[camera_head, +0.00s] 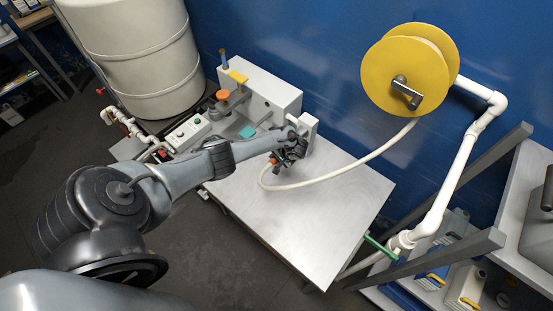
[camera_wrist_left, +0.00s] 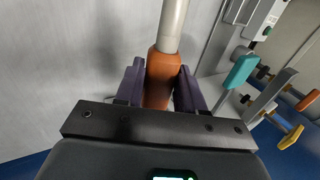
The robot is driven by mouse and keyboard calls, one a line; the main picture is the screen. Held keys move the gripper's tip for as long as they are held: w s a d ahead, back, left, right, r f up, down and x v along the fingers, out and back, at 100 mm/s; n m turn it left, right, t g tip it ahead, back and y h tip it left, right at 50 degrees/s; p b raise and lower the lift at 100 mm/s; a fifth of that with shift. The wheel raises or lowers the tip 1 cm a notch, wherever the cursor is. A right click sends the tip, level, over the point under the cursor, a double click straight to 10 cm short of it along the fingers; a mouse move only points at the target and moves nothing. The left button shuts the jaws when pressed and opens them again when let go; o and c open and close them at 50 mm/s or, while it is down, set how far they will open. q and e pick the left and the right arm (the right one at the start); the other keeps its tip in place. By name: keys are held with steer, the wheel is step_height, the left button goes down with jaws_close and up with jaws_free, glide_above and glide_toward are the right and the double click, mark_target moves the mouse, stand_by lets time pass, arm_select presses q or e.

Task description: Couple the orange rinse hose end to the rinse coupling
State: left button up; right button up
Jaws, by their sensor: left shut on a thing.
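The orange rinse hose end (camera_wrist_left: 159,78) sits between the two dark purple fingers of my left gripper (camera_wrist_left: 160,92) in the left wrist view. The gripper is shut on it, and the pale hose (camera_wrist_left: 172,25) runs out of its far end. In the head view my left gripper (camera_head: 287,155) is over the back of the metal table, beside a small grey-white bracket (camera_head: 308,127). A little orange of the hose end (camera_head: 272,161) shows there. I cannot tell for sure which fitting is the rinse coupling; the gripper hides part of that spot. My right gripper is not in view.
The hose (camera_head: 345,172) loops across the steel table (camera_head: 310,220) to the yellow reel (camera_head: 405,70). A white box unit (camera_head: 262,92) with teal (camera_head: 247,132) and yellow (camera_head: 238,77) handles stands behind my arm. The table's front is clear.

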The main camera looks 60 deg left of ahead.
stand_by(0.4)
arm_select(q)
steer(key=shift+r, duration=0.1)
steer(key=shift+w+a+f, duration=0.1)
steer(key=shift+w+f, duration=0.05)
steer(key=shift+f, duration=0.1)
steer(key=shift+w+a+b, duration=0.2)
steer(key=shift+w+b, duration=0.3)
steer(key=shift+b, duration=0.15)
steer(key=shift+w+a+b, duration=0.15)
steer(key=shift+w+b, duration=0.35)
steer(key=shift+b, duration=0.1)
steer(key=shift+w+a+r+b, duration=0.1)
steer(key=shift+w+a+b, duration=0.2)
steer(key=shift+w+b, duration=0.45)
steer(key=shift+w+a+r+b, duration=0.1)
steer(key=shift+w+a+b, duration=0.15)
steer(key=shift+w+b, duration=0.5)
steer(key=shift+s+p, duration=0.1)
steer(key=shift+p, duration=0.3)
steer(key=shift+w+a+f+b, duration=0.1)
steer(key=shift+w+a+b, duration=0.05)
steer(key=shift+w+b, duration=0.2)
steer(key=shift+w+a+b, duration=0.1)
steer(key=shift+w+b, duration=0.1)
steer(key=shift+b, duration=0.2)
stand_by(0.6)
